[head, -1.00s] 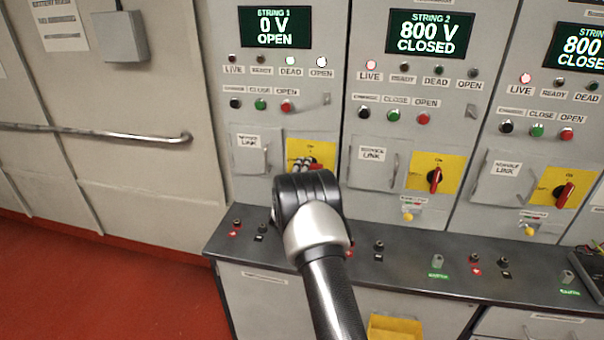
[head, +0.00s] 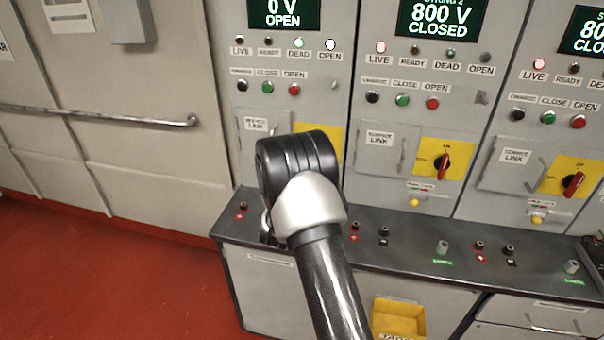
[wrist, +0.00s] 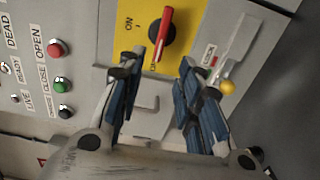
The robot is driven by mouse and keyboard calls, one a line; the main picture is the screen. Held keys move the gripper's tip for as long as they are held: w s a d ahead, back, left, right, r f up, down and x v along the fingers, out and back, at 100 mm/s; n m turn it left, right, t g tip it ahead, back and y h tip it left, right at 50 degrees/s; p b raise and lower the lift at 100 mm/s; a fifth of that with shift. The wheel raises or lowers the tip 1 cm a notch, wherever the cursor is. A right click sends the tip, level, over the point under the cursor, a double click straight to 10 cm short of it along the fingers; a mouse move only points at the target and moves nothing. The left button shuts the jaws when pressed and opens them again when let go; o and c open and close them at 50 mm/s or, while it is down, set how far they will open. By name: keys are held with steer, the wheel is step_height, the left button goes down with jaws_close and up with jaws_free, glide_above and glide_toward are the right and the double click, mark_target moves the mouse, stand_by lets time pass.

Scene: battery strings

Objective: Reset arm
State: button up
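In the head view my arm reaches toward the String 1 panel, and its wrist hides my gripper and most of the yellow switch plate (head: 330,139). In the wrist view my gripper (wrist: 162,66) is open, with two blue-padded fingers apart and nothing between the tips. The red rotary handle (wrist: 164,32) on its black hub sits just beyond the fingertips, and I see no contact. The handle lies across the direction of the ON label. The String 1 display (head: 283,13) reads 0 V OPEN, with the DEAD and OPEN lamps lit.
String 2 (head: 441,20) reads 800 V CLOSED. A grey bench ledge (head: 400,262) with terminals juts out below the panels. A yellow bin (head: 398,316) sits under it. A handrail (head: 120,118) runs along the left cabinet. Red floor (head: 110,270) is clear at left.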

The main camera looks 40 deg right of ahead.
stand_by(0.3)
steer(key=w+a+r+m+t+y, duration=0.1)
steer(key=w+a+r+m+y, duration=0.1)
steer(key=a+r+y, duration=0.7)
steer(key=s+a+r+m+y, duration=0.1)
steer(key=s+a+r, duration=0.15)
steer(key=a, duration=0.35)
steer(key=s+a+r+y, duration=0.1)
steer(key=s+a+r, duration=0.1)
steer(key=s+a, duration=0.35)
steer(key=s+a+m+g+y, duration=0.2)
steer(key=s+a+g+y, duration=0.1)
steer(key=s+a, duration=0.75)
steer(key=s+f+m+g, duration=0.1)
steer(key=s+g, duration=0.1)
steer(key=s, duration=0.9)
steer(key=s+a+f+m+g, duration=0.1)
steer(key=s+m+g, duration=0.1)
steer(key=s, duration=0.9)
steer(key=shift+s+a+f+g+b, duration=0.15)
steer(key=shift+f+g+b, duration=0.25)
steer(key=shift+g, duration=0.1)
steer(key=shift+c, duration=0.5)
